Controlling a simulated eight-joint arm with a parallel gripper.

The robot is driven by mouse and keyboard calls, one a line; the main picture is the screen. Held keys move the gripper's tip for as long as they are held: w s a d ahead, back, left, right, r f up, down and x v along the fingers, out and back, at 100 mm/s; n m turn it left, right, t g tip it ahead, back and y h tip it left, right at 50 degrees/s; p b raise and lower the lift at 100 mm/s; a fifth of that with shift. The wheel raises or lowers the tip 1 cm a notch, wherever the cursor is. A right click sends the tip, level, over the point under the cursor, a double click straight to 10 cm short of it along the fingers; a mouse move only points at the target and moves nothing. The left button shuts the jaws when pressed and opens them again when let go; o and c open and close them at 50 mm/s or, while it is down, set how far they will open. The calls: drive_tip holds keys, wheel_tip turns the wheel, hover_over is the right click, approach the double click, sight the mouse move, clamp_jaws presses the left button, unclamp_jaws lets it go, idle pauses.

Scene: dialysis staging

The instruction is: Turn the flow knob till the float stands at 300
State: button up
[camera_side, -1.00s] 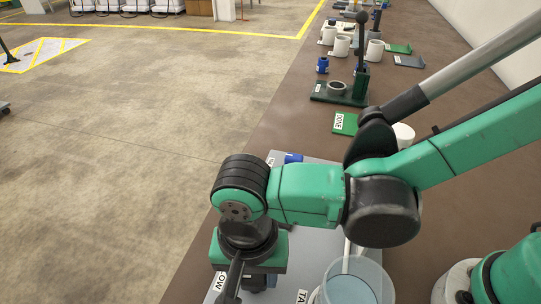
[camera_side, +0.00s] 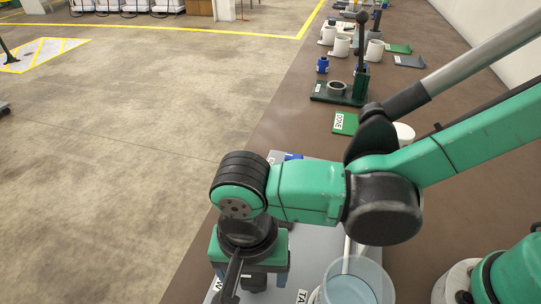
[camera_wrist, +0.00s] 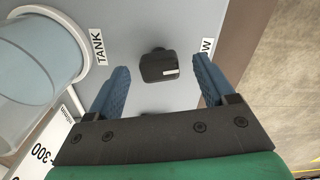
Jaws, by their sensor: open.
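The flow knob (camera_wrist: 158,65) is a small black block with a white mark on a grey panel (camera_wrist: 150,22). In the wrist view it lies between the fingertips of my gripper (camera_wrist: 161,66), with a gap on both sides. The blue fingers are open and hold nothing. In the side view my gripper (camera_side: 250,280) points down over the panel. A white scale plate (camera_wrist: 42,150) reading 300 is partly in the wrist view at lower left. I cannot make out the float or its height.
A clear tank (camera_side: 355,283) of pale blue liquid stands right of my gripper in the side view, close beside the scale. Behind are a green lever fixture (camera_side: 340,92), a green ZONE pad (camera_side: 345,123) and several white cups. The bench's left edge is near.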

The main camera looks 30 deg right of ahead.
sight(253, 277)
drive_tip(key=shift+r, duration=2.7)
